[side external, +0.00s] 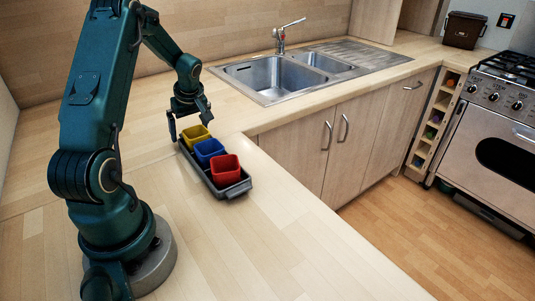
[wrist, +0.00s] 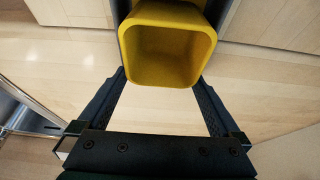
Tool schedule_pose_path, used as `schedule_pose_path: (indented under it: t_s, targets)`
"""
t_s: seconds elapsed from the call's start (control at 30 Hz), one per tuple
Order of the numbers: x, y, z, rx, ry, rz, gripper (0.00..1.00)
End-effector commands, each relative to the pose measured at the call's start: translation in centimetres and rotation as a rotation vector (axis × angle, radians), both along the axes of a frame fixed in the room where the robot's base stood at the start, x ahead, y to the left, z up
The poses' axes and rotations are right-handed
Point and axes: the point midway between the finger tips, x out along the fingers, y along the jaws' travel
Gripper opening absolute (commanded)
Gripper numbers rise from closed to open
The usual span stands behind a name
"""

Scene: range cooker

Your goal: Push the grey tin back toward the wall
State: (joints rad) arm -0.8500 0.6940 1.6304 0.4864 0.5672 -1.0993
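A long dark grey tin (side external: 237,190) lies on the wooden worktop. It holds a yellow cup (side external: 196,137), a blue cup (side external: 210,151) and a red cup (side external: 225,170) in a row. My gripper (side external: 189,122) is at the tin's far end, beside the yellow cup. In the wrist view, the yellow cup (wrist: 160,45) fills the top middle, with a sliver of the tin beside it. My gripper's two fingers (wrist: 161,82) are spread apart with bare worktop between them. Whether a finger touches the tin is unclear.
A steel double sink (side external: 290,75) with a tap (side external: 283,38) is set in the worktop at the back. The worktop (side external: 280,245) nearer the camera is clear. A cooker (side external: 495,120) stands far right.

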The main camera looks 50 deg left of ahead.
Motion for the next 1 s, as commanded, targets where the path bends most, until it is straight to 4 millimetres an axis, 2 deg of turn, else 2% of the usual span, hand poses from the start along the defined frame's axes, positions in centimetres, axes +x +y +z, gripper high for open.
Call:
schedule_pose_path:
  t_s: [0.27,0.53,0.7,1.0]
  targets:
    - [0.0,-0.1,0.4,0.001,-0.001,0.001,1.00]
    - [0.1,-1.3,3.4,0.003,-0.003,0.000,1.00]
    - [0.0,-1.9,4.6,0.001,-0.001,0.000,1.00]
    - [0.0,-2.0,4.7,0.000,0.000,0.000,1.00]
